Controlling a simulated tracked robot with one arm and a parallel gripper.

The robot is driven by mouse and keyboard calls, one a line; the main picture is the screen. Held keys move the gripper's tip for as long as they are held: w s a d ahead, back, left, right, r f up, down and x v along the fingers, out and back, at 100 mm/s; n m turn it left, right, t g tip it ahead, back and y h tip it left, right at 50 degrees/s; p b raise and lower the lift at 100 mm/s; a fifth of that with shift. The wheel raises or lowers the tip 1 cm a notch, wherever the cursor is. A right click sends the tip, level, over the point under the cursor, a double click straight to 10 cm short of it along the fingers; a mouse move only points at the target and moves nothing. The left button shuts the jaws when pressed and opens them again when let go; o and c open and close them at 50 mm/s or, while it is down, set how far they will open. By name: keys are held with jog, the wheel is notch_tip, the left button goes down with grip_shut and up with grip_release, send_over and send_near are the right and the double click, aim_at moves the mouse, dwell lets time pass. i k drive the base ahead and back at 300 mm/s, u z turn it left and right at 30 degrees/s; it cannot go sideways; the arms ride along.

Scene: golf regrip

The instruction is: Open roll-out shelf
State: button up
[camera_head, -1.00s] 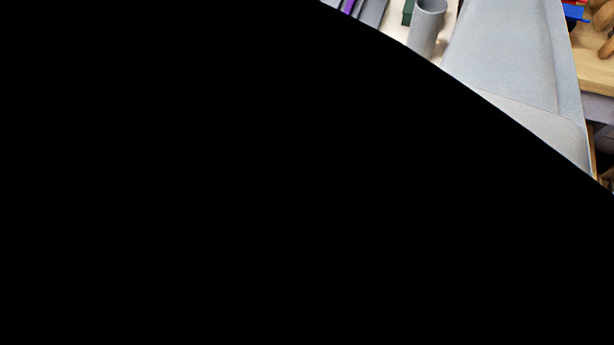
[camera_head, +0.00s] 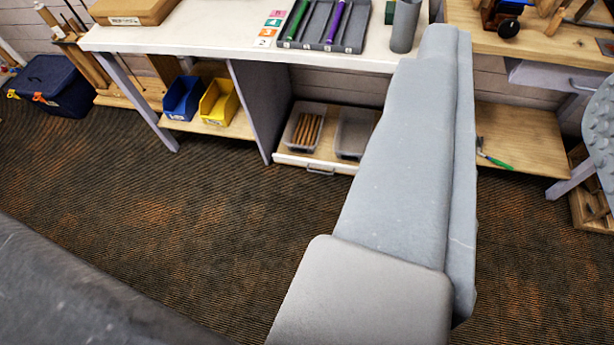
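The roll-out shelf (camera_head: 296,163) is low under the white workbench (camera_head: 200,40), right of a grey upright panel. It has a pale wooden front edge and a small metal handle (camera_head: 320,172). Two clear bins stand on it: one holds several brown sticks (camera_head: 306,130), and the other bin (camera_head: 354,134) looks empty. The shelf front sits roughly under the bench's front edge. My large grey arm link crosses the right half of the view and hides the shelf's right end. My gripper is not in view, and nothing touches the visible handle.
A blue bin (camera_head: 183,98) and a yellow bin (camera_head: 219,102) sit on a low shelf to the left. A dark tray (camera_head: 322,26) with clubs' grips lies on the bench. A wooden bench (camera_head: 540,45) stands at right. Carpet (camera_head: 230,215) before the shelf is clear.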

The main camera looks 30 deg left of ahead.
aim_at(324, 159)
jog(key=u, duration=0.3)
jog(key=i, duration=1)
